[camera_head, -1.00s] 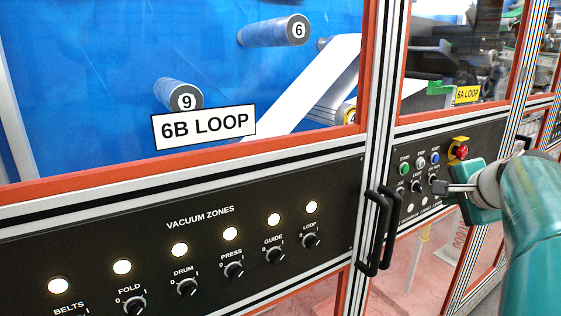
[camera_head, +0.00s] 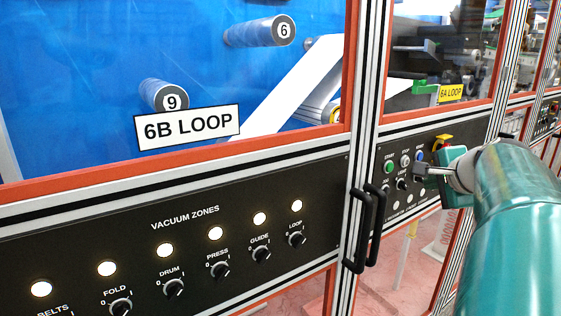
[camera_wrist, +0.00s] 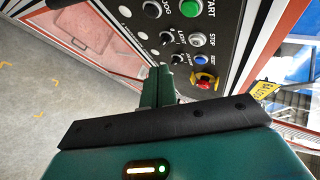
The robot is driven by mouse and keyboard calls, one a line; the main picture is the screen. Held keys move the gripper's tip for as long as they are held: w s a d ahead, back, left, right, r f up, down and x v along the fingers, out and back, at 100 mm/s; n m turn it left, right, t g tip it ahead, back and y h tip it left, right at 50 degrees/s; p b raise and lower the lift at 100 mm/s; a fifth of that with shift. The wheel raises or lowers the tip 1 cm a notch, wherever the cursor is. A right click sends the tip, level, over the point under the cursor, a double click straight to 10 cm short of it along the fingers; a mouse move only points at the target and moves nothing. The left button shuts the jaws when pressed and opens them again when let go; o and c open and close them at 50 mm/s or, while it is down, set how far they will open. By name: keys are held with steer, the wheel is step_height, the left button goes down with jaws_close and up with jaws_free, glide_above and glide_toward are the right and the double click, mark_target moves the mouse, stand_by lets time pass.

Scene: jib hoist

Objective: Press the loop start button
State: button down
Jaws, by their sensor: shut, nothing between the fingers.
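The green START button (camera_head: 389,168) sits at the upper left of the small black panel (camera_head: 381,152) under the 6A LOOP sign. It also shows at the top edge of the wrist view (camera_wrist: 190,8). Beside it are the grey-white STOP button (camera_head: 405,160) and a blue button (camera_head: 419,156). My gripper (camera_head: 416,169) is shut and empty, to the right of START and in front of the panel. Whether its tips touch the panel cannot be told. In the wrist view its dark body covers the lower half.
A red emergency button (camera_wrist: 204,83) in a yellow guard is close to my gripper. Knobs, including LIGHT (camera_head: 401,184), lie below the buttons. Black door handles (camera_head: 360,230) stick out at left. A VACUUM ZONES panel (camera_head: 185,227) lies under the 6B LOOP sign (camera_head: 187,127).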

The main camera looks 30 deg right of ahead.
steer(key=w, duration=0.7)
steer(key=shift+a, duration=0.35)
steer(key=shift+w, duration=0.1)
stand_by(1.5)
steer(key=shift+w, duration=0.35)
steer(key=shift+w+a, duration=0.1)
steer(key=shift+w, duration=0.35)
stand_by(0.9)
steer(key=shift+s, duration=0.85)
steer(key=shift+s, duration=0.1)
steer(key=shift+s+d, duration=0.15)
steer(key=shift+s, duration=1.05)
steer(key=shift+s+d, duration=0.15)
steer(key=shift+s, duration=1.05)
